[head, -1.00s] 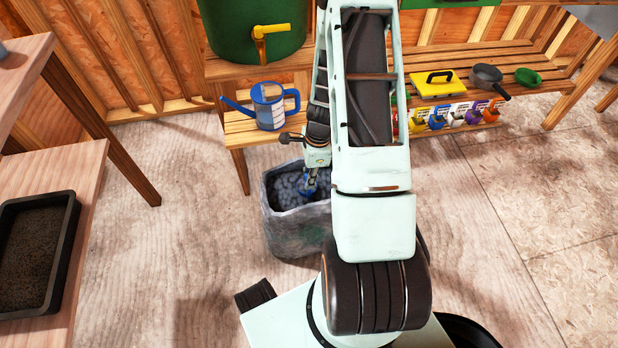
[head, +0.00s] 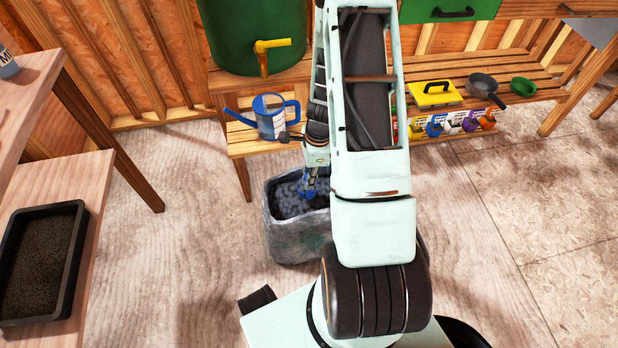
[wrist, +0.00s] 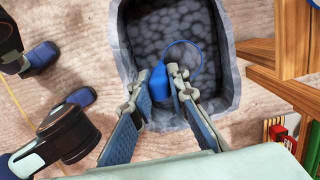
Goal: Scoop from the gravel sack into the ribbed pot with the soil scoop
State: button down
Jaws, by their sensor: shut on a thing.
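The gravel sack (head: 298,247) stands open on the floor in front of the slatted bench, with grey stones inside. My gripper (wrist: 157,79) is shut on the blue handle of the soil scoop (wrist: 158,86), over the sack's mouth. In the wrist view the scoop's thin blue rim makes a loop against the gravel (wrist: 150,27); I cannot tell how full it is or how deep it sits. In the head view my gripper (head: 309,185) and the scoop are small and partly hidden by my arm. I cannot make out the ribbed pot in any view.
A blue watering can (head: 270,117) and a green barrel (head: 257,40) stand behind the sack. A yellow tool (head: 435,93), a grey pan (head: 482,84) and a green cup (head: 523,87) sit on the bench. A black soil tray (head: 70,255) lies on the left table. Floor at right is clear.

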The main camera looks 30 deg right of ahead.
jog(key=shift+r+p, duration=1.05)
jog(key=shift+r, duration=0.55)
